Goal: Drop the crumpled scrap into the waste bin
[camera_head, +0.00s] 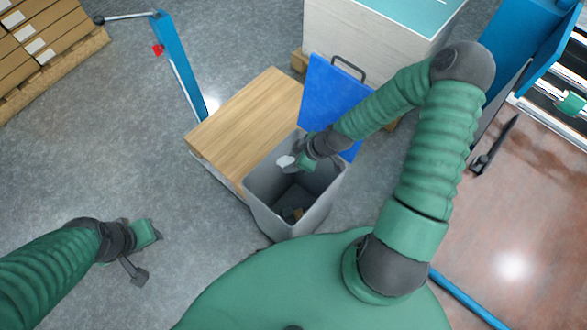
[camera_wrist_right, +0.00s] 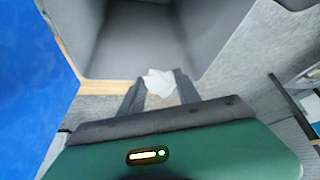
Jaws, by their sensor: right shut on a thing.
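The crumpled scrap (camera_head: 286,162) is small and white. My right gripper (camera_head: 290,163) is shut on it and holds it over the opening of the waste bin. The scrap also shows between the fingertips in the right wrist view (camera_wrist_right: 160,83). The waste bin (camera_head: 266,216) is a grey, open-topped box; some small brown and dark bits lie at its bottom. The bin also shows in the right wrist view (camera_wrist_right: 215,40). My left gripper (camera_head: 148,252) hangs over the floor at the left, its fingers spread and empty.
A blue panel with a dark handle (camera_head: 325,100) stands behind the bin. A low wooden-topped block (camera_head: 245,120) adjoins the bin's left side. A large pale stack (camera_head: 370,35) stands further back.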

